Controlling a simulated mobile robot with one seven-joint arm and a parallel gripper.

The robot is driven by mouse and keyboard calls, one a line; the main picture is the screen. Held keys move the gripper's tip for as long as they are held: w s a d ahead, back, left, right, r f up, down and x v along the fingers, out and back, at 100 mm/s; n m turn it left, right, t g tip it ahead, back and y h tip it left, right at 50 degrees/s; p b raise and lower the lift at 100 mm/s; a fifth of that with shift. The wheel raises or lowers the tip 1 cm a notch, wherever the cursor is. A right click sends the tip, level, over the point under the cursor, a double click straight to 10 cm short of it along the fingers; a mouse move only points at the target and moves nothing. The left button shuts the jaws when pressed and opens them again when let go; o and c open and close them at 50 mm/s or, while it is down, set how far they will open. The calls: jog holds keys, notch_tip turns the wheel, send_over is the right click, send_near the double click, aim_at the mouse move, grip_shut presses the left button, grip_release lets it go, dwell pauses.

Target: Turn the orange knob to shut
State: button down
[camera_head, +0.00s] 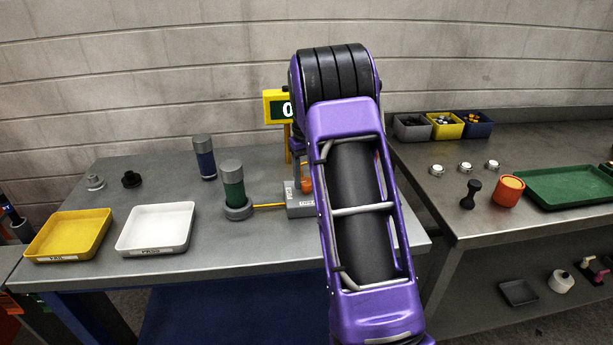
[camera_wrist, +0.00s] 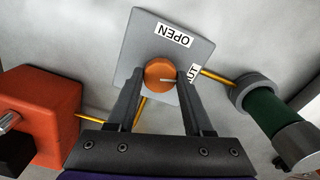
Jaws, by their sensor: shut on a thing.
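The orange knob (camera_wrist: 158,72) sits on a grey plate (camera_wrist: 150,38) in the wrist view. A white pointer line on the knob points to the right, toward the side with the second label. The label OPEN (camera_wrist: 174,33) is at the plate's upper edge. A second label (camera_wrist: 193,73) at the right is partly hidden by a finger, with only its last letters showing. My gripper (camera_wrist: 157,80) has its two fingers on either side of the knob, shut on it. In the head view the knob (camera_head: 307,185) shows partly beside my purple arm.
A green cylinder (camera_head: 233,185) on a grey base joins the plate by a yellow pipe (camera_head: 268,205). A yellow display (camera_head: 277,106) reads 0, partly hidden. An orange box (camera_wrist: 40,130) stands left in the wrist view. Yellow (camera_head: 42,257) and white (camera_head: 128,249) trays lie left.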

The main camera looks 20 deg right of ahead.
jog(key=shift+m, duration=1.6)
jog(key=shift+c, duration=1.5)
grip_release()
jog(key=shift+r, duration=0.1)
notch_tip(320, 180, up, 17)
jog(key=shift+r, duration=0.15)
